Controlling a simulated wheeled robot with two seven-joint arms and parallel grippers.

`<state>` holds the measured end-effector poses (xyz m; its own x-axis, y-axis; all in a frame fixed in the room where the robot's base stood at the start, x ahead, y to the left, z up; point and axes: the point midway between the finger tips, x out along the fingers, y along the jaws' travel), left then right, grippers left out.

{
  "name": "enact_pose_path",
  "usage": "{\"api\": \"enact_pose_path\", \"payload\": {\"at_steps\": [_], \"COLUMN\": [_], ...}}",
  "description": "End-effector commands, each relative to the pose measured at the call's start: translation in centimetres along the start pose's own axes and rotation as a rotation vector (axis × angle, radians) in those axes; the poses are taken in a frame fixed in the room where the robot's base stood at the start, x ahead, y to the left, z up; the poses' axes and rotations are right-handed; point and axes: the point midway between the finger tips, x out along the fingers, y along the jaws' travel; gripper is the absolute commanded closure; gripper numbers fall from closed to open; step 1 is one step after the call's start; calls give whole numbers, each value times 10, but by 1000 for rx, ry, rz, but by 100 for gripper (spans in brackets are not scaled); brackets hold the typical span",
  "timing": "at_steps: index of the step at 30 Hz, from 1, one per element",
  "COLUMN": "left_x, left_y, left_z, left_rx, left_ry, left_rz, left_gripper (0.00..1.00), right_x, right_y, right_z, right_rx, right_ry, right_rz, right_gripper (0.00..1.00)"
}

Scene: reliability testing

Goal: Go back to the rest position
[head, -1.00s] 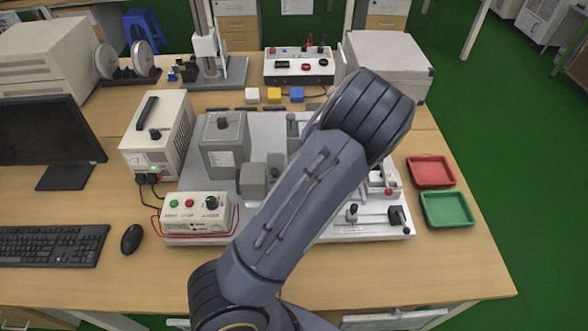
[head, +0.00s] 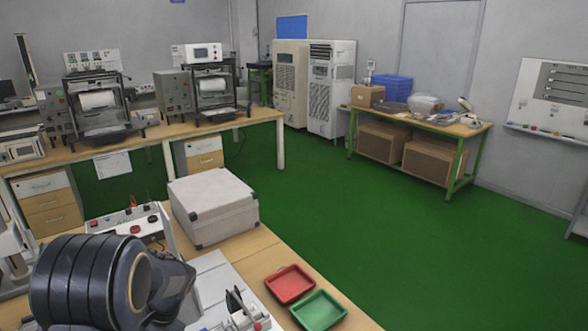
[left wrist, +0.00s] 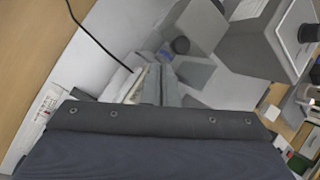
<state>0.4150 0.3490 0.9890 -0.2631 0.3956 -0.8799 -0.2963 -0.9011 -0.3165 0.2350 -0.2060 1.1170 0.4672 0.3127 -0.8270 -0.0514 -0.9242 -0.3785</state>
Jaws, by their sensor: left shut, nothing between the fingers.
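My left gripper (left wrist: 155,82) shows in the left wrist view beyond its dark housing, shut and empty. Its fingers are small and partly hidden by the housing. Grey block-shaped equipment (left wrist: 250,42) lies beyond it, with a pale plate and a dark cable; I cannot tell the gap to them. In the head view a dark arm joint of mine (head: 95,285) fills the lower left corner, over the near workbench (head: 265,252). No gripper shows in the head view, and my right gripper is in neither view.
A grey-white case (head: 213,208) stands on the near workbench. A red tray (head: 290,284) and a green tray (head: 319,311) lie near its right edge. A green-legged table (head: 440,118) with boxes stands at the back right. The green floor (head: 390,235) between is clear.

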Motion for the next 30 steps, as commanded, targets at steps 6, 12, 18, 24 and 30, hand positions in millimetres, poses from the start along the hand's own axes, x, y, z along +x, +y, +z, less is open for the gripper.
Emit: {"api": "enact_pose_path", "payload": {"at_steps": [6, 12, 18, 24, 30], "left_x": [-36, -80, -110, -116, -116], "left_y": [45, 80, 115, 138, 144], "left_z": [53, 104, 153, 178, 183], "left_rx": [-150, -256, -348, -408, -424], "left_ry": [241, 468, 673, 790, 815], "left_rz": [368, 583, 687, 704, 705], "left_gripper": [100, 100, 100, 100, 100], "right_x": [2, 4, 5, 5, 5], "right_y": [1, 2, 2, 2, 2], "right_z": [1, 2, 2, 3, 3], "right_rx": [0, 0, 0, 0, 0], "right_ry": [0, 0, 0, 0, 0], "right_rz": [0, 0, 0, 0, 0], "right_gripper": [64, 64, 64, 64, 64]}}
